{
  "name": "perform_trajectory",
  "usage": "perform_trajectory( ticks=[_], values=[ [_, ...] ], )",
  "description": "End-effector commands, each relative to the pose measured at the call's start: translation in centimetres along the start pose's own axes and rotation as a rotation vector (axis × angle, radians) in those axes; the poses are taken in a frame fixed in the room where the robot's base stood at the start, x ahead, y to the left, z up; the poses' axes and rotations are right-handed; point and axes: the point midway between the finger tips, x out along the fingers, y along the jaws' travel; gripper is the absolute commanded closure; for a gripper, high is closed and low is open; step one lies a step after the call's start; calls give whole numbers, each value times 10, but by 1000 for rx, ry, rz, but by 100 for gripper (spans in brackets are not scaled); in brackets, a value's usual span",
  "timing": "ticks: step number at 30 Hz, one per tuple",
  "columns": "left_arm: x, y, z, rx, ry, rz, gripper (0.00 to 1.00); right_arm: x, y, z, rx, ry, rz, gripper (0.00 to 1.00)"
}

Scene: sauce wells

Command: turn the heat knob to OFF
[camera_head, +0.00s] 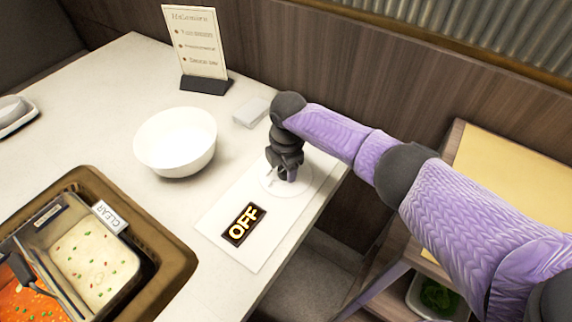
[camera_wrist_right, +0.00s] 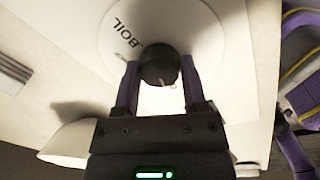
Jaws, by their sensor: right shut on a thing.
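The heat knob (camera_wrist_right: 158,64) is a dark round knob on a white dial disc (camera_wrist_right: 225,45). The word BOIL shows on the disc up and left of the knob in the right wrist view. My right gripper (camera_wrist_right: 158,80) has one finger on each side of the knob and is shut on it. In the head view my right gripper (camera_head: 287,172) points down at the dial disc (camera_head: 302,190) and hides most of the knob. A dark sign (camera_head: 243,224) beside the dial reads OFF in glowing letters. My left gripper is not in view.
A white bowl (camera_head: 176,138) stands left of the dial. A menu stand (camera_head: 197,45) and a small pale box (camera_head: 250,111) are behind. The table's right edge is close to the dial.

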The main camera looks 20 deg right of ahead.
Motion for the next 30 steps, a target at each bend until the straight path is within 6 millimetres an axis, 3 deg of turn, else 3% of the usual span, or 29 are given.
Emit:
perform_trajectory(
  ticks=[14, 15, 19, 20, 27, 30],
  values=[
    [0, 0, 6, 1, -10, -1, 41, 0, 0, -1, -16, 2, 2, 100],
    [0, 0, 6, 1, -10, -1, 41, 0, 0, -1, -16, 2, 2, 44],
    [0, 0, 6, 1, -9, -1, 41, 0, 0, -1, -15, 2, 1, 16],
    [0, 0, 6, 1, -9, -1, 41, 0, 0, 0, -15, 2, 1, 11],
    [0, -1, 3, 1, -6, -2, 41, 0, 0, 0, -14, 2, 0, 11],
    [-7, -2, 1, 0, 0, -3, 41, -11, 0, 0, -14, 1, 2, 11]
  ],
)
